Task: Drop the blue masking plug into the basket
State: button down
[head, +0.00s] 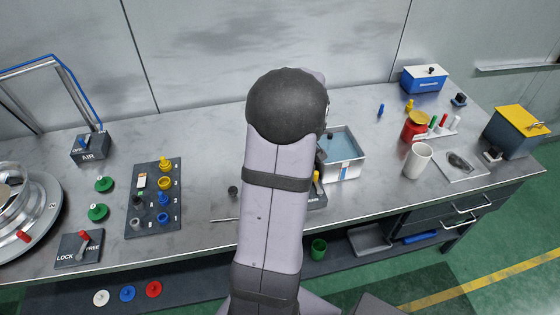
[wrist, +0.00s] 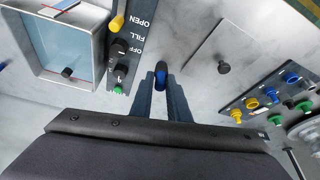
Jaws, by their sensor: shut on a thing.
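In the wrist view my gripper (wrist: 161,84) is shut on a blue plug (wrist: 161,72), held between the fingertips above the grey bench. In the head view my arm hides both the gripper and the held plug. An open pale box with bluish contents (head: 355,171) stands right of my arm; it also shows at the upper left of the wrist view (wrist: 101,55), apart from the gripper. I cannot clearly make out a basket; part of the area around the box is hidden by my arm.
A control panel (wrist: 124,50) with knobs lies between the box and my gripper. A numbered board (head: 146,225) holds yellow and blue pieces. A white mug (head: 417,161), a red jar (head: 415,126) and a blue box (head: 424,80) stand at the right. Bare bench lies behind the board.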

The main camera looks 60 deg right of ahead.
jog(key=s+d+r+p, duration=0.1)
jog(key=s+d, duration=0.3)
jog(key=d, duration=0.4)
jog(key=s+d+r+p, duration=0.1)
jog(key=s+d+p, duration=0.2)
jog(key=d, duration=0.5)
jog(key=shift+s+r, duration=0.4)
jog(key=shift+s, duration=0.1)
jog(key=shift+w+d, duration=0.2)
jog(key=shift+w+d, duration=0.1)
jog(key=shift+w, duration=0.1)
jog(key=shift+f, duration=0.2)
jog(key=shift+f+b, duration=1.55)
jog(key=shift+f, duration=0.05)
